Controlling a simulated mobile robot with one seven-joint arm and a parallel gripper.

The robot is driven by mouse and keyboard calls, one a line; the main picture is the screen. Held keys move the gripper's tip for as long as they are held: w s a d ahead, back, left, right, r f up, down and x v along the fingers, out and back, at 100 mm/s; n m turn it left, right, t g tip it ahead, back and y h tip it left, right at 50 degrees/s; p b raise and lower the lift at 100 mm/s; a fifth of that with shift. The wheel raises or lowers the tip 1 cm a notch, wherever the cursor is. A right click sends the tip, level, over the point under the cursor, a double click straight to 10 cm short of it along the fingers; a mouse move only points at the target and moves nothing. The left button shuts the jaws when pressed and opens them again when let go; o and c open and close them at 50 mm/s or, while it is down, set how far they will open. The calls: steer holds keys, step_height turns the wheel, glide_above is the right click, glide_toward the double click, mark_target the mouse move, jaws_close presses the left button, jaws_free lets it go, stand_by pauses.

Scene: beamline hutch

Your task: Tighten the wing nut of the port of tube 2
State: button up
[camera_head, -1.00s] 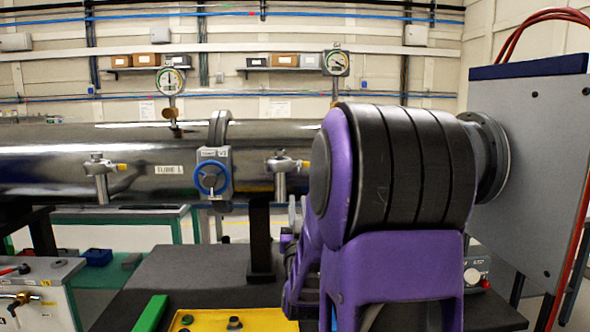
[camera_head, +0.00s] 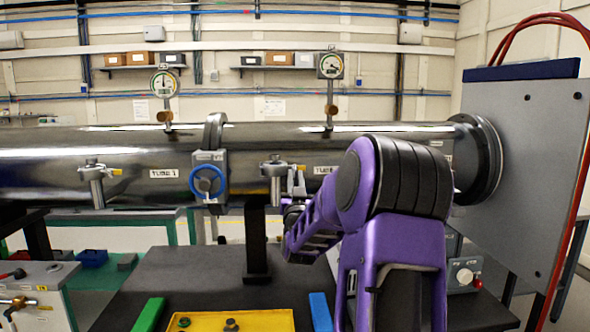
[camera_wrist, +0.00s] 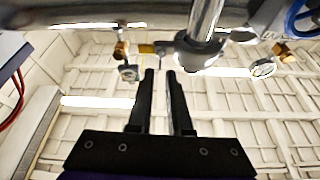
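Tube 2 (camera_head: 400,148) is the right part of the long steel beam pipe, with a "TUBE 2" label. Its port (camera_head: 274,178) is a short metal stub with a clamp collar, just right of the blue handwheel. A small yellow wing nut (camera_head: 298,167) sticks out at the collar's right side. In the wrist view the chrome port (camera_wrist: 203,22) is above right of the fingertips, and the yellow wing nut (camera_wrist: 147,48) is just beyond them. My gripper (camera_wrist: 160,72) is open and empty, its two fingers apart. In the head view my arm partly hides the gripper beside the port.
A similar port (camera_head: 95,185) is on tube 1 at left. The blue handwheel valve (camera_head: 207,182) sits between the ports. Two dial gauges (camera_head: 331,66) stand above the pipe. A black post (camera_head: 256,235) and yellow tray (camera_head: 240,321) are on the dark table below.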

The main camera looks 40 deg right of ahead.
mark_target(295, 168)
steer(key=shift+x, duration=1.6)
jaws_close()
